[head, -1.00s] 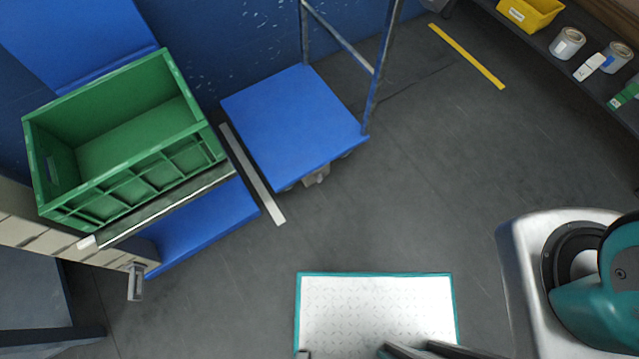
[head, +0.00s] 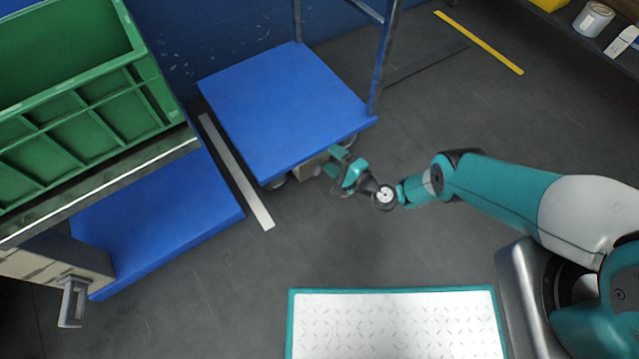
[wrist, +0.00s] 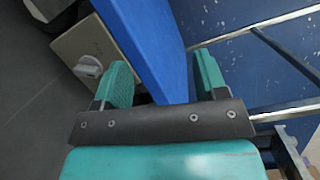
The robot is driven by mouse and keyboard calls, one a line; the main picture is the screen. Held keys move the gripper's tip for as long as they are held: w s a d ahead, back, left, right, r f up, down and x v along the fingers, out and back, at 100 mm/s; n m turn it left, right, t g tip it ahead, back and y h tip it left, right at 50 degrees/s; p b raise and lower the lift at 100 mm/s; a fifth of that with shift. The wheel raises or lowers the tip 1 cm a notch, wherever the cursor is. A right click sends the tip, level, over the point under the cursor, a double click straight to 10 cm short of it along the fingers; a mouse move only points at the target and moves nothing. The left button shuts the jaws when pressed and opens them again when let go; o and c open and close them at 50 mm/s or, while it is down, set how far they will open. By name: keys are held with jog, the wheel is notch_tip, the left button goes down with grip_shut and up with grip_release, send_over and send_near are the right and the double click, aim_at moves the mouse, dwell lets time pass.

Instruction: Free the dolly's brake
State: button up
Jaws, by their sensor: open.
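The dolly (head: 285,105) has a blue deck and a metal push handle at its back. A beige brake box (head: 311,168) sits under its front edge. In the wrist view this beige plate (wrist: 68,45) carries a pale grey knob (wrist: 88,67). My gripper (head: 335,162) is open and empty at the dolly's front edge, close to the box. In the wrist view my gripper (wrist: 163,80) has the blue deck (wrist: 150,40) showing between its fingers. The knob lies just left of the left finger, outside the jaws. Contact cannot be told.
A green crate (head: 75,92) stands at the left above a second blue platform (head: 165,215). A white floor strip (head: 236,175) runs left of the dolly. A teal-edged white plate (head: 395,325) lies in front. The floor between is clear.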

aim_at(319, 173)
jog(key=s+d+f+m+t+h+b, duration=0.2)
jog(key=s+d+f+m, duration=0.1)
jog(key=s+f, duration=0.3)
jog(key=s+d+f+m+t+h+b, duration=0.1)
jog(key=s+d+f+m+b, duration=0.15)
jog(key=s+f, duration=0.35)
jog(key=shift+f+b+x, duration=0.15)
jog(key=shift+b+x, duration=3.9)
jog(key=shift+x, duration=0.3)
jog(key=shift+f+b+x, duration=0.2)
jog(key=shift+b+x, duration=3.8)
jog(key=shift+x, duration=0.4)
jog(key=shift+w+d, duration=0.1)
jog(key=shift+d, duration=0.05)
jog(key=shift+r, duration=0.1)
